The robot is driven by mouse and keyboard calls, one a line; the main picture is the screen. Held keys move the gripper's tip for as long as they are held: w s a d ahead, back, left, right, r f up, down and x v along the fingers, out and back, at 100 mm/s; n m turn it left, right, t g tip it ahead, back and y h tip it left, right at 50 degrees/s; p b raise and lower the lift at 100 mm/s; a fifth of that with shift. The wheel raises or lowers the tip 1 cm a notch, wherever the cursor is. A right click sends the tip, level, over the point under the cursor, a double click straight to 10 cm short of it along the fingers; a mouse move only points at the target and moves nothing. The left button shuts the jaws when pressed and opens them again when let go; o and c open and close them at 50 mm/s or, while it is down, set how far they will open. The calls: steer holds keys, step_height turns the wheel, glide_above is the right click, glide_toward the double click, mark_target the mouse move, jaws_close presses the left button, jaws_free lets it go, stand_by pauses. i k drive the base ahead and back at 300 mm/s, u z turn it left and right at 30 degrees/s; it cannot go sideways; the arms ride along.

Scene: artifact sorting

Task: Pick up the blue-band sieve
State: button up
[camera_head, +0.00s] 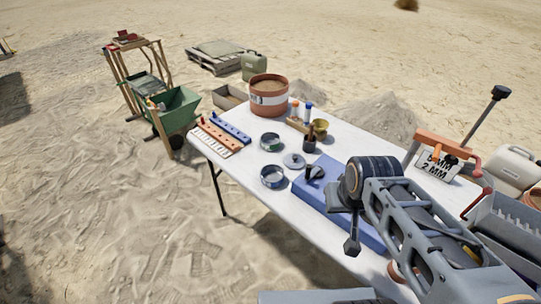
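Two shallow round metal sieves lie on the white folding table (235,165). The nearer one looks blue-banded and I take it as the blue-band sieve (273,177); the farther one (270,142) looks greener. Both lie flat with open tops. My gripper (347,222) is to the right of the blue-band sieve and nearer to me, above the blue mat and apart from the sieve. A dark finger points down, but my own wrist hides much of the gripper, so its opening does not show clearly.
A rack with blue and orange bars (222,133) is at the left, a banded bucket (269,97) at the back. The blue mat (318,197) lies right of the sieve. Bare table shows left of it.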

mark_target(272, 176)
steer(key=u, duration=0.2)
steer(key=k, duration=0.35)
steer(key=u, duration=1.15)
steer(key=i, duration=1.15)
steer(key=z, duration=0.75)
